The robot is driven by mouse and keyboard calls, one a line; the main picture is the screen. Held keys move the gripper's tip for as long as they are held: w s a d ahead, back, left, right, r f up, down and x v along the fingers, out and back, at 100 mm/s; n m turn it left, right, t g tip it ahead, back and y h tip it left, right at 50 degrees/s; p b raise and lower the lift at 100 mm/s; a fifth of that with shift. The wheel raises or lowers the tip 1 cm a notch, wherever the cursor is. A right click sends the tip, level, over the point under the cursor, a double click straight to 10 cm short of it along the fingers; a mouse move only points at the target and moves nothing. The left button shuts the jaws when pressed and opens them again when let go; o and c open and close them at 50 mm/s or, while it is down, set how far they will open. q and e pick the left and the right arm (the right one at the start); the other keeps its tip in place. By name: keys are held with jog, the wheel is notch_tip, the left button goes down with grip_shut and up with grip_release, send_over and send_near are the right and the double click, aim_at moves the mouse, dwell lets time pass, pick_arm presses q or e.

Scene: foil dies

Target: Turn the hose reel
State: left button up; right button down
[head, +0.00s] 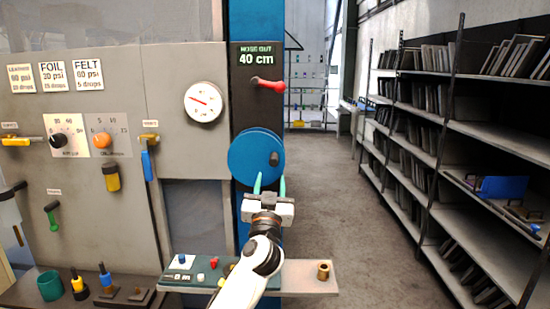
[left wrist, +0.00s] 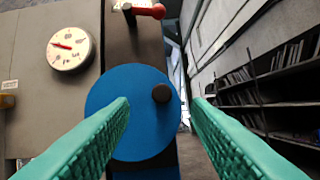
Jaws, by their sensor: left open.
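The hose reel (head: 247,158) is a round blue disc on the dark panel of a blue post, with a dark knob (head: 273,159) on its right side. The reel also fills the middle of the left wrist view (left wrist: 118,93), with its knob (left wrist: 161,93) right of centre. My left gripper (head: 269,184) is open, its green fingers pointing up at the reel's lower right edge in the head view. In the left wrist view the knob shows beyond and between the two fingers. Nothing is held between them. My right gripper is in neither view.
A red-handled lever (head: 268,84) sits above the reel under a "40 cm" sign. A dial gauge (head: 204,102) is to the left. A shelf (head: 313,277) with small parts lies below my gripper. Racks (head: 455,130) stand right, beyond clear floor (head: 335,185).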

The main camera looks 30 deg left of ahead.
aim_at(273, 164)
pick_arm(q)
jog(key=p+x, duration=0.2)
jog(key=x, duration=0.6)
jog(key=shift+w+f, duration=0.15)
jog(key=shift+w, duration=0.1)
jog(key=shift+w+a, duration=0.25)
jog(key=shift+w, duration=0.15)
grip_shut()
